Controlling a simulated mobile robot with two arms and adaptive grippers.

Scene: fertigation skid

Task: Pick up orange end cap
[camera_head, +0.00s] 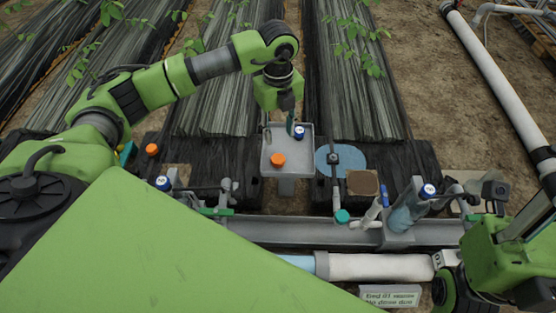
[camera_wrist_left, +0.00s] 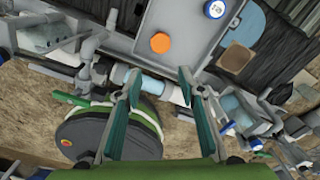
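An orange end cap (camera_head: 277,160) sits on a grey tray (camera_head: 268,170). It also shows in the left wrist view (camera_wrist_left: 160,43), beyond my fingertips and apart from them. My left gripper (camera_head: 280,128) points down over the back of the tray. In the left wrist view its two teal-padded fingers (camera_wrist_left: 160,76) are spread apart with nothing between them. A second orange cap (camera_head: 152,149) lies on dark sheeting left of the tray. Part of my right arm shows at the lower right, but its fingers cannot be seen.
A blue-and-white cap (camera_head: 299,132) shares the tray, behind and right of the orange one. A blue disc (camera_head: 327,160) and a brown square (camera_head: 363,182) lie right of it. Pipes and a grey channel (camera_head: 300,232) with fittings run in front.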

